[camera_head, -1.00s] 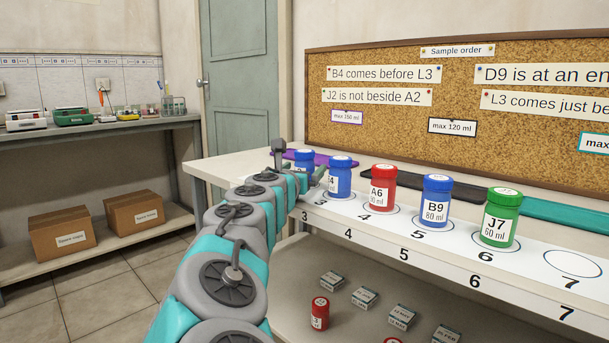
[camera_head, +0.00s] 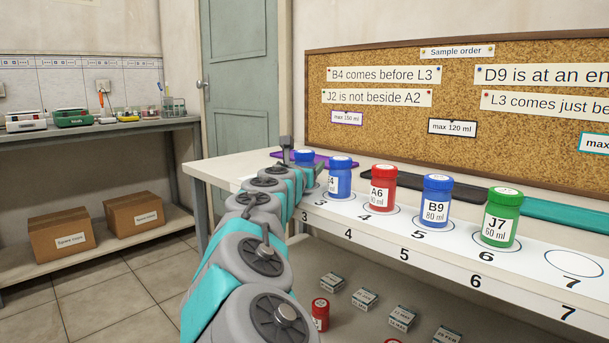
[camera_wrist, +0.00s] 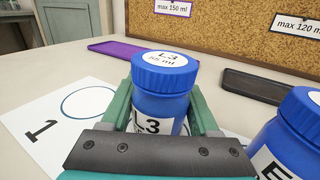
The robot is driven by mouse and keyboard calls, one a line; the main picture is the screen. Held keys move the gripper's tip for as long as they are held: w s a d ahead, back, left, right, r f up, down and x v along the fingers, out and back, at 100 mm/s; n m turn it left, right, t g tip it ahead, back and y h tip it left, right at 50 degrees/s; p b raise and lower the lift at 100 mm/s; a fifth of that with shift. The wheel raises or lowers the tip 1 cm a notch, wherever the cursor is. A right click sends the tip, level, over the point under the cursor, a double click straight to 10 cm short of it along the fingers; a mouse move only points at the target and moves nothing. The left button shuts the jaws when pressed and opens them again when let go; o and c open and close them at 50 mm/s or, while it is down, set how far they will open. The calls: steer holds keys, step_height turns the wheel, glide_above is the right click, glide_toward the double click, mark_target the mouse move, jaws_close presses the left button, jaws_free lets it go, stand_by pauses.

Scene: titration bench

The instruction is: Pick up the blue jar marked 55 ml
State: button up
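A blue jar labelled L3 (camera_wrist: 160,110) stands upright in the middle of the wrist view. The ml figure on its lid ends in 5; its first part is hard to read. In the head view, its blue lid (camera_head: 304,156) shows behind my arm, which hides most of it. My gripper (camera_wrist: 163,122) has one teal finger on each side of the L3 jar, close to its body. Whether the fingers press on it is not clear. The jar appears to rest on the bench.
On the numbered strip stand a blue jar (camera_head: 340,178) right beside my gripper, a red A6 jar (camera_head: 382,188), a blue B9 jar (camera_head: 436,202) and a green J7 jar (camera_head: 500,217). Spot 7 (camera_head: 573,263) and spot 1 (camera_wrist: 88,103) are empty. A purple tray (camera_wrist: 112,48) lies behind.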

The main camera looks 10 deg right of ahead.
steer(key=c, duration=0.8)
steer(key=shift+r, duration=0.1)
steer(key=shift+c, duration=0.2)
